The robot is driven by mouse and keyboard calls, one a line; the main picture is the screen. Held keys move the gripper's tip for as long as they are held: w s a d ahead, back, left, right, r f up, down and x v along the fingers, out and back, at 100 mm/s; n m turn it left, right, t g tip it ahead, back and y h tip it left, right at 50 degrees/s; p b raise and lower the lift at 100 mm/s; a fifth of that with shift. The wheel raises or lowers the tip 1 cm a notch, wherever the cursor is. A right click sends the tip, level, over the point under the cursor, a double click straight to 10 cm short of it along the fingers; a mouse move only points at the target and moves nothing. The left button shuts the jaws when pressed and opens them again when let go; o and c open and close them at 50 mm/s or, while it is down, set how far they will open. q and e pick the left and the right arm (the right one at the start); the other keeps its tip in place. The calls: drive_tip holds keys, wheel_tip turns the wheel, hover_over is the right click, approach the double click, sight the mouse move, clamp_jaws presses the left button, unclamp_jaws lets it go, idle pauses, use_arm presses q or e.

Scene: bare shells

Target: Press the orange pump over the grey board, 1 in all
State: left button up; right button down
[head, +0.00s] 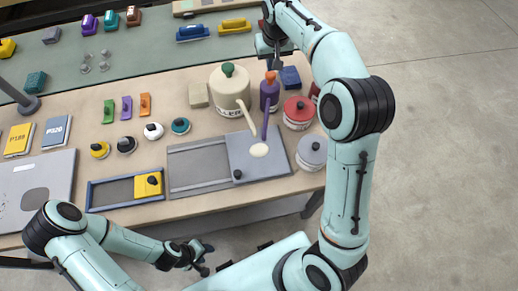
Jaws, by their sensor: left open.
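The orange pump (270,77) tops a dark purple bottle (268,98) on the table. A purple spout (265,122) reaches from it toward the grey board (241,146). The grey board lies flat near the front edge, with a cream patch (259,150) below the spouts. My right gripper (276,60) is just above and behind the orange pump; its fingers are small and dark, and I cannot tell contact or opening. My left gripper (206,260) is open and empty, low in front of the table, away from the pump.
A cream bottle with a green top (228,71) stands close left of the purple bottle. A red-lidded jar (298,110), a grey-lidded jar (312,150) and a blue block (290,77) crowd its right. Open floor (450,150) lies right of the table.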

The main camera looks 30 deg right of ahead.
sight(271, 74)
drive_tip(key=shift+f, duration=0.15)
drive_tip(key=shift+s+f+b, duration=0.1)
drive_tip(key=shift+f+b, duration=0.45)
drive_tip(key=shift+f, duration=0.95)
use_arm(q)
drive_tip(key=shift+s+f, duration=0.6)
drive_tip(key=shift+f, duration=0.15)
drive_tip(key=shift+r, duration=0.1)
use_arm(e)
drive_tip(key=shift+r, duration=0.1)
use_arm(q)
drive_tip(key=shift+w+r+p, duration=0.8)
drive_tip(key=shift+w+r, duration=0.15)
use_arm(e)
drive_tip(key=shift+r, duration=1.4)
drive_tip(key=shift+r, duration=0.15)
